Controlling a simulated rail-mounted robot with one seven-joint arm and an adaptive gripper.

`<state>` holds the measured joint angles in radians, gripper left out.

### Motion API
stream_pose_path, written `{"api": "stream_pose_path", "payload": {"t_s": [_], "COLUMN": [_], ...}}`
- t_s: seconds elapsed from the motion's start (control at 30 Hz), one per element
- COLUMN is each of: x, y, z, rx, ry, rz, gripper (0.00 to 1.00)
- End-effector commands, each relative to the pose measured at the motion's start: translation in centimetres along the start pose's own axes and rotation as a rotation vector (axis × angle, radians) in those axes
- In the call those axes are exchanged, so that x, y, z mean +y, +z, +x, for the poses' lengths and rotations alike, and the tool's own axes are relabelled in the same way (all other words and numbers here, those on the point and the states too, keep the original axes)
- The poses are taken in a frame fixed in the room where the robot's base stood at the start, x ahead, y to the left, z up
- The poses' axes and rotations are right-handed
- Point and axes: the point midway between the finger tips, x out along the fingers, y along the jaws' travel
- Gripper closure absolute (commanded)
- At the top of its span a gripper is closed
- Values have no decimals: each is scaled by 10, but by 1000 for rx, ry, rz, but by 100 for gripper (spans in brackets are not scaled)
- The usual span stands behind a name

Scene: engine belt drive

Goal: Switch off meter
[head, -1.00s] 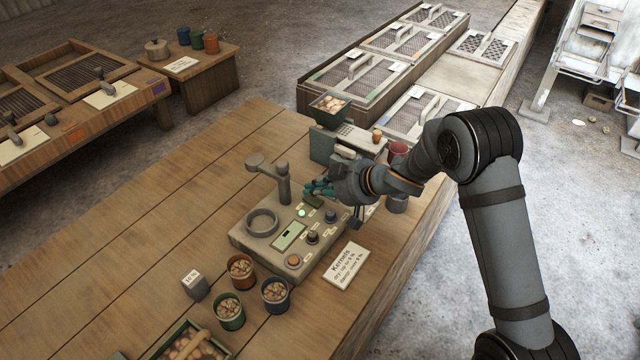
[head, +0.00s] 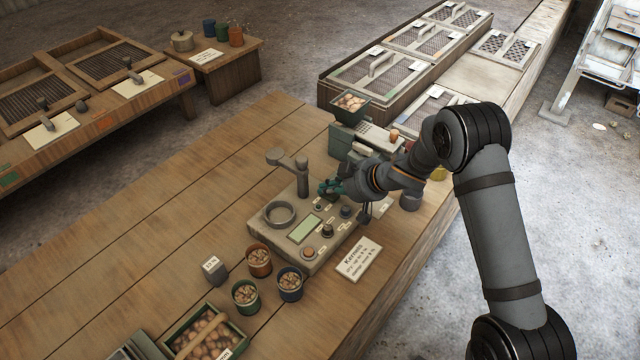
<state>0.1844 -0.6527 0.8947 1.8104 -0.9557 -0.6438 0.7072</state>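The meter (head: 285,243) is a grey-beige box on the wooden table, with a round ring cup, an upright post with a side arm, a pale display (head: 304,229), dark knobs (head: 327,231) and an orange button (head: 309,252). The display looks blank. No lit green lamp shows on its panel. My gripper (head: 328,188), with teal fingertips, is over the back right part of the meter, beside the post. I cannot tell whether it touches the panel or how far apart its fingers are. It hides part of the meter's back right corner.
A card reading "Kernels" (head: 358,260) lies right of the meter. Cups of nuts (head: 246,293), a small grey block (head: 214,269) and a green-edged crate (head: 178,339) stand in front. A green machine with a hopper (head: 350,107) stands behind. The table's left side is clear.

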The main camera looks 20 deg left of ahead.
Motion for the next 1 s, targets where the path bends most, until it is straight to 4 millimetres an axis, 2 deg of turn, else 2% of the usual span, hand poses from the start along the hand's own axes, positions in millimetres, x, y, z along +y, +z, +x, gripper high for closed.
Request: {"api": "stream_pose_path", "payload": {"t_s": [0.6, 0.87, 1.0], "x": [0, 0, 0], "y": [15, 15, 6], "z": [-10, -11, -20], "rx": [-2, -4, -3], "ry": [1, 0, 0], "rz": [3, 4, 3], "gripper": [100, 100, 100]}}
